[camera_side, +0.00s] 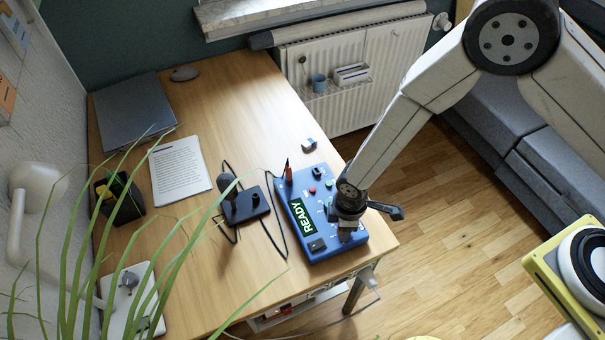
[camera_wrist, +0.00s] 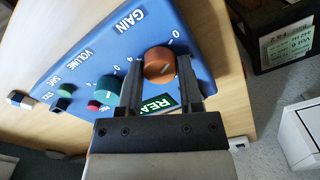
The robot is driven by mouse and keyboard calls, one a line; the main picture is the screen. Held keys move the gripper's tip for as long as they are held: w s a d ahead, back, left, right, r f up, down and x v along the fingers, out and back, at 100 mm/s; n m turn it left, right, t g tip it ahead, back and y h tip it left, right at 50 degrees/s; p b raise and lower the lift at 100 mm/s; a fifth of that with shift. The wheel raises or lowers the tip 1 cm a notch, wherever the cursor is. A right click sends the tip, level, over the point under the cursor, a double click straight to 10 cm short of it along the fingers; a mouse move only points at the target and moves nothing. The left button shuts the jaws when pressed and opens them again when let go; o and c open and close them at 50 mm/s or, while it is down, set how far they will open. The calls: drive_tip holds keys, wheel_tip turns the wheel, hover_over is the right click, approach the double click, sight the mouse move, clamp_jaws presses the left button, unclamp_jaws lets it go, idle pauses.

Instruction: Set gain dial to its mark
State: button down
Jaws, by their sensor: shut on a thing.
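The gain dial (camera_wrist: 158,62) is an orange-brown round knob beside the word GAIN on the blue control box (camera_wrist: 205,35). Small white numerals stand around it, and a short pale line shows on the knob; its exact setting is too small to read. My gripper (camera_wrist: 160,74) has one dark finger on each side of the dial and is shut on it. In the side view the blue box (camera_side: 325,240) lies near the desk's right edge, with a green READY display (camera_side: 303,216). There my gripper (camera_side: 347,228) is over the box's right part and hides the dial.
A green volume knob (camera_wrist: 124,70) and smaller buttons sit beside the dial. Left of the box are a microphone stand (camera_side: 246,206), cables, a printed sheet (camera_side: 179,169) and a closed laptop (camera_side: 132,112). Plant leaves cross the left foreground. The desk's back middle is clear.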

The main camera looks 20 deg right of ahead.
drive_tip(key=shift+n, duration=0.4)
drive_tip(key=shift+c, duration=1.2)
unclamp_jaws()
drive_tip(key=shift+r, duration=0.1)
drive_tip(key=shift+r, duration=3.85)
drive_tip(key=s+d+r+m+t, duration=0.1)
drive_tip(key=s+d+r+m, duration=0.1)
drive_tip(key=d+r+m, duration=0.4)
drive_tip(key=s+d+r+m+t, duration=0.1)
drive_tip(key=d+r+m, duration=0.6)
drive_tip(key=d, duration=0.9)
wheel_tip(320, 180, up, 2)
drive_tip(key=shift+s+d+r+t, duration=0.1)
drive_tip(key=shift+s+d+t, duration=0.25)
drive_tip(key=shift+s, duration=0.35)
